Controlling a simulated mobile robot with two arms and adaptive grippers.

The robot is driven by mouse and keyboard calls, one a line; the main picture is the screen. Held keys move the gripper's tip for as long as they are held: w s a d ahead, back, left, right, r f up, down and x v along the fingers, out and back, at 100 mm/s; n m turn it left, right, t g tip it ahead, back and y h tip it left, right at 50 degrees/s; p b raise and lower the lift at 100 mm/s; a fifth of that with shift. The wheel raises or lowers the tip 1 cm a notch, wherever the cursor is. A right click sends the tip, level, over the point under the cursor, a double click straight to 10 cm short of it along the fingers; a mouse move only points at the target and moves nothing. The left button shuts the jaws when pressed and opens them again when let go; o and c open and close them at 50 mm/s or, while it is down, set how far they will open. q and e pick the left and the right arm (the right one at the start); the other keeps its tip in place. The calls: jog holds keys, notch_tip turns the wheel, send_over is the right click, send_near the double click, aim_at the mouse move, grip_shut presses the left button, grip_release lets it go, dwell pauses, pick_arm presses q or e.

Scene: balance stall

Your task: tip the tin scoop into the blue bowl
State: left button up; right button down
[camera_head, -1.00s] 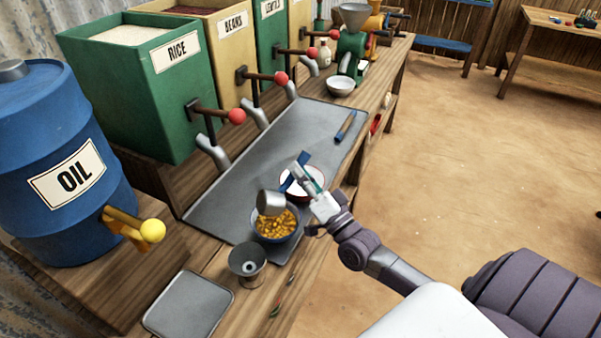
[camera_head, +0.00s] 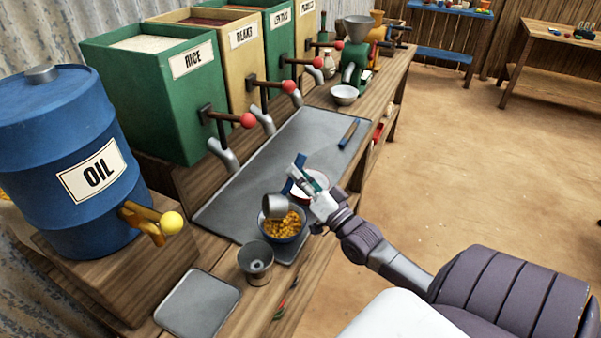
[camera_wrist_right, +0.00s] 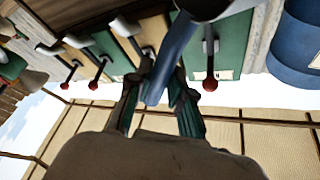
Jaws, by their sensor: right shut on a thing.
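The tin scoop (camera_head: 276,206) is held over the blue bowl (camera_head: 284,238), its grey cup tilted down towards the bowl. Yellow-orange grains or pieces (camera_head: 282,225) lie in the bowl. My right gripper (camera_head: 308,182) is shut on the scoop's blue handle (camera_head: 298,164), just right of and behind the bowl. In the right wrist view, the blue handle (camera_wrist_right: 172,58) lies between the two fingers, with part of the grey cup (camera_wrist_right: 203,8) at the top edge. My left gripper is not in view.
A metal funnel-like cup (camera_head: 256,262) and a grey tray (camera_head: 198,303) are in front. The oil drum (camera_head: 60,150) and labelled bins (camera_head: 150,105) line the left. The grey mat's far part is mostly clear.

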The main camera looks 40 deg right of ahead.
aim_at(286, 186)
jog(key=a+n, duration=0.1)
jog(key=a+r+n+y+p, duration=0.1)
jog(key=w+a+n+g+p, duration=0.1)
jog(key=shift+a+r+n, duration=0.1)
jog(key=shift+r+n, duration=0.2)
jog(key=shift+r, duration=0.05)
jog(key=a+n+g+p, duration=0.1)
jog(key=w+a+r+n+p, duration=0.1)
jog(key=n+p, duration=0.1)
jog(key=a+r+n+g+p, duration=0.1)
jog(key=a+p, duration=0.1)
jog(key=shift+w+a+g+y, duration=0.1)
jog(key=shift+w+g+y, duration=0.2)
jog(key=shift+w+y, duration=0.1)
pick_arm(q)
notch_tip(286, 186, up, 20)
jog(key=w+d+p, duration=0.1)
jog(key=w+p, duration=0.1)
jog(key=p, duration=1)
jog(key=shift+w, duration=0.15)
pick_arm(e)
jog(key=w+a+f+n+g+h, duration=0.4)
jog(key=a+n+g, duration=0.1)
jog(key=a+n, duration=0.4)
jog(key=shift+a+f+n+g, duration=0.25)
jog(key=shift+n+g, duration=0.05)
jog(key=shift+n, duration=0.2)
